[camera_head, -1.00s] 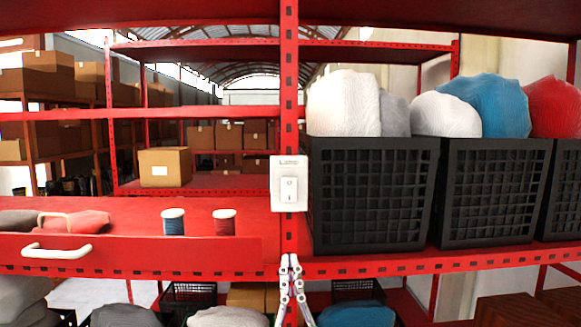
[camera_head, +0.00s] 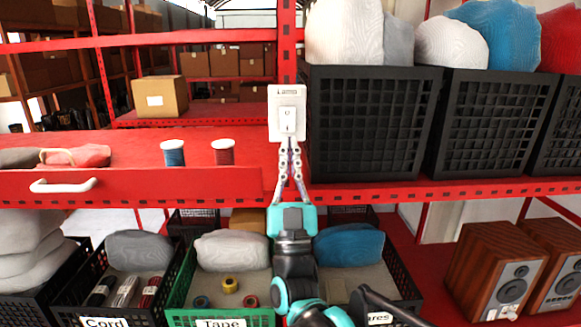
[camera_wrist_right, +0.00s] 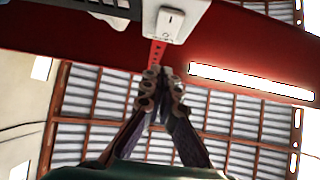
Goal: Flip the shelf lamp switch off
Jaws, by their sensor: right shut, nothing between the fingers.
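The lamp switch (camera_head: 288,119) is a white plate with a rocker, fixed to the red shelf post. It also shows at the top of the right wrist view (camera_wrist_right: 169,22). My right gripper (camera_head: 288,142) is shut and empty, pointing up. In the head view its fingertips overlap the lower edge of the switch plate, just below the rocker. In the right wrist view the fingertips (camera_wrist_right: 163,72) are just below the plate; I cannot tell whether they touch it. My left gripper is not in view.
Black crates (camera_head: 365,120) with cloth bundles stand right of the post. Two thread spools (camera_head: 173,153) and a red drawer front with a white handle (camera_head: 62,186) are to the left. Labelled bins (camera_head: 222,317) and wooden speakers (camera_head: 492,270) are below.

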